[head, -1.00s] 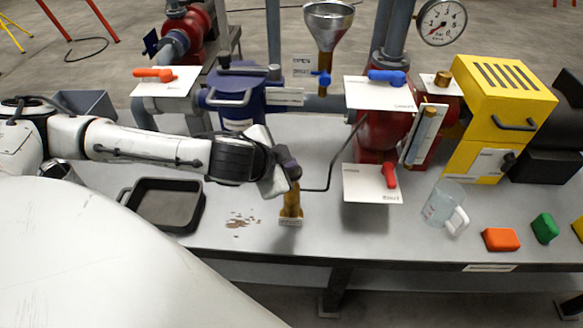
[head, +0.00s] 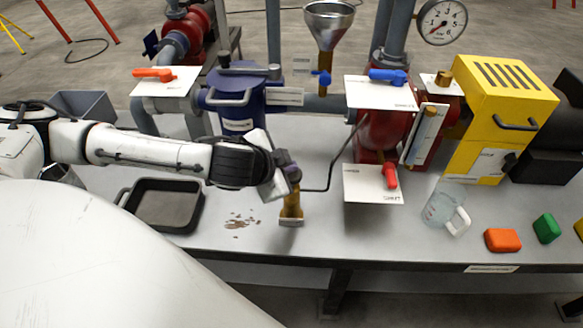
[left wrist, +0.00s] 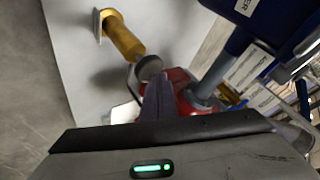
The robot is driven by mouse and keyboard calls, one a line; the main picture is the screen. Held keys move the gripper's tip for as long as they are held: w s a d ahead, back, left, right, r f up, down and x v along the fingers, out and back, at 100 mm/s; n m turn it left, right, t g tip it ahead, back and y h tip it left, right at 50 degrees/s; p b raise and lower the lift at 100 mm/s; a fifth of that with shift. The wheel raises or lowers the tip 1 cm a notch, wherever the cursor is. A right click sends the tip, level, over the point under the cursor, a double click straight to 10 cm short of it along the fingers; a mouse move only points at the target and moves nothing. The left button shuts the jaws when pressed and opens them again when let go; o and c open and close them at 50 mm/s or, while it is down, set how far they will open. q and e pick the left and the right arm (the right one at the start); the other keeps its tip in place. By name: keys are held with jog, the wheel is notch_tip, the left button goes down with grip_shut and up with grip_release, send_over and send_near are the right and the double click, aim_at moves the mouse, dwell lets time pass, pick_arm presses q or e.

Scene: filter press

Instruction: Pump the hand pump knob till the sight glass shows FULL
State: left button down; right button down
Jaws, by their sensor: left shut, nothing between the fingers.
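The hand pump (head: 291,205) is a brass cylinder standing near the front edge of the bench. My left gripper (head: 291,179) is right over its top, its fingers shut with nothing between them. In the left wrist view the pump's brass body (left wrist: 122,38) ends in a round grey knob (left wrist: 148,68), close to the tips of my shut fingers (left wrist: 157,95); I cannot tell whether they touch. The sight glass (head: 424,133) is a tilted tube on a pale plate by the red housing; its marks are too small to read. My right gripper is not in view.
A black tray (head: 197,208) and brown flakes (head: 240,222) lie left of the pump. A thin dark pipe (head: 332,170) runs from the pump to the red housing. White plates with a blue lever (head: 388,76) and a red lever (head: 390,175) stand right. A clear jug (head: 440,209) stands farther right.

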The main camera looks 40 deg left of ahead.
pick_arm(q)
jog(key=shift+s+f+b, duration=0.1)
jog(key=shift+f+b, duration=0.4)
jog(key=shift+f, duration=0.55)
dwell(0.4)
dwell(0.4)
notch_tip(320, 180, up, 5)
jog(key=p, duration=0.5)
jog(key=shift+f, duration=0.2)
jog(key=shift+r, duration=0.1)
notch_tip(320, 180, up, 5)
jog(key=p, duration=0.4)
jog(key=shift+p, duration=0.4)
dwell(3.6)
